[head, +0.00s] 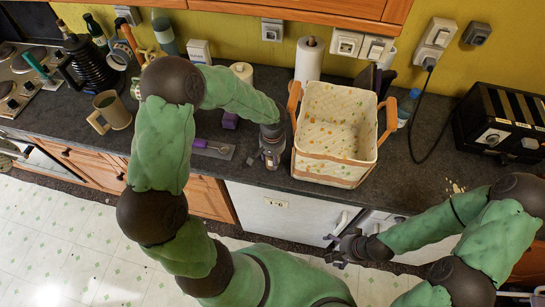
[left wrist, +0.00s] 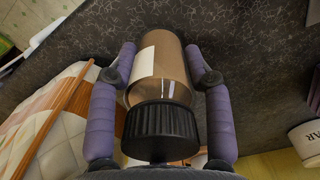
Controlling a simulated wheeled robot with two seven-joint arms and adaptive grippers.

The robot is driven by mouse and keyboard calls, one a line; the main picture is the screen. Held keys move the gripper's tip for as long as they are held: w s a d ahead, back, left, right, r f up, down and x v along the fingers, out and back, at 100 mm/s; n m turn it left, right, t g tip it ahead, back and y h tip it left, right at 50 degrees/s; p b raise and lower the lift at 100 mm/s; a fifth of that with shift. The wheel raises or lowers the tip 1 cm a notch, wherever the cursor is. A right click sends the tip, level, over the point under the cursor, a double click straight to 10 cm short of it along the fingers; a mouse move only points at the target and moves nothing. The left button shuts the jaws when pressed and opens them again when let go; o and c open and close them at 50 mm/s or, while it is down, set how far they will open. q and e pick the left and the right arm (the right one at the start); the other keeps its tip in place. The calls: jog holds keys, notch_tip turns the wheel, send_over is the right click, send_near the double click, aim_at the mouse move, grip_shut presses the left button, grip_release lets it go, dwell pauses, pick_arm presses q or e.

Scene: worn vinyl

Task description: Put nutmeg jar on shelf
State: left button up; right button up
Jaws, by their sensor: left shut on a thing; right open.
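A brown glass jar with a black lid and a pale label (left wrist: 160,75) is between the purple fingers of my left gripper (left wrist: 160,78) in the left wrist view. The fingers press on its two sides; I cannot read the label. In the head view my left gripper (head: 272,158) points down over the dark counter, just left of the basket, and mostly hides the jar. My right gripper (head: 340,250) is open and empty, low in front of the white cabinet doors. A wooden board edge (head: 300,12) runs along the top; I cannot tell if it is the shelf.
A white patterned basket (head: 335,170) with wooden handles stands right of my left gripper. A paper towel roll (head: 309,60), a white canister (head: 242,72) and a mug (head: 110,110) stand on the counter (head: 415,165). A black toaster (head: 500,122) is far right.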

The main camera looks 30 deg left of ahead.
pick_arm(q)
jog(key=shift+f, duration=0.15)
jog(key=o, duration=1.2)
jog(key=shift+o, duration=0.2)
